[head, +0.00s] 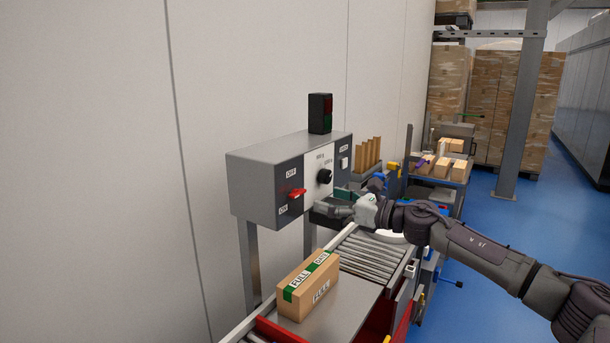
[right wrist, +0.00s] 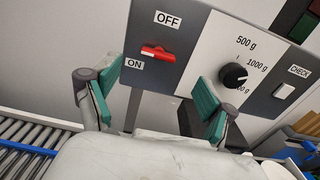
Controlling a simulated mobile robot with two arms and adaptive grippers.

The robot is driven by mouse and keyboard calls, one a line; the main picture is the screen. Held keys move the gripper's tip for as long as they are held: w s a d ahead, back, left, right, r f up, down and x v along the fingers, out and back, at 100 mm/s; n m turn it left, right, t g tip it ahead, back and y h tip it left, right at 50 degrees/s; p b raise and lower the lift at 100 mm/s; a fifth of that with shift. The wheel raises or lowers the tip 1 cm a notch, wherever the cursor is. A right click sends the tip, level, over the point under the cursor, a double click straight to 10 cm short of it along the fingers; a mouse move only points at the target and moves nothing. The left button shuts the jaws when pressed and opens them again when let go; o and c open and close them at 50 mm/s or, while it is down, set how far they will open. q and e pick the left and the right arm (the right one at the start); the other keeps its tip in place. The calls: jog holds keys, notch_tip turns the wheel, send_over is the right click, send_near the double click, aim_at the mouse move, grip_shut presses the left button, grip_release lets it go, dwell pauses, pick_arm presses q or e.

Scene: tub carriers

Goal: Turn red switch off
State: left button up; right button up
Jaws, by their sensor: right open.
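The red switch (head: 297,193) is on the dark left part of a grey control box (head: 262,178), with an OFF label above it and an ON label below it. In the right wrist view the red switch (right wrist: 158,53) shows from the front; I cannot tell clearly which label its lever favours. My right gripper (head: 328,204) is open, just right of and slightly below the switch, in front of the panel. In the wrist view its green-padded fingers (right wrist: 155,97) are spread apart with nothing between them, the switch showing beyond them. My left gripper is not in view.
A black dial (head: 325,176) and a white CHECK button (head: 344,163) are right of the switch. A signal lamp (head: 320,113) stands on top. Below are a roller conveyor (head: 368,258) and a FULL carton (head: 309,287) on a metal plate.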

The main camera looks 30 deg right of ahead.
aim_at(301, 192)
jog(key=p+x, duration=0.1)
jog(key=x, duration=0.2)
jog(key=p+x, duration=0.2)
jog(key=x, duration=0.1)
jog(key=shift+r, duration=0.2)
jog(key=shift+w+a+f+p, duration=0.2)
jog(key=shift+w+a+p, duration=0.1)
jog(key=shift+w+p, duration=0.25)
jog(key=shift+c, duration=0.3)
jog(key=c, duration=1.1)
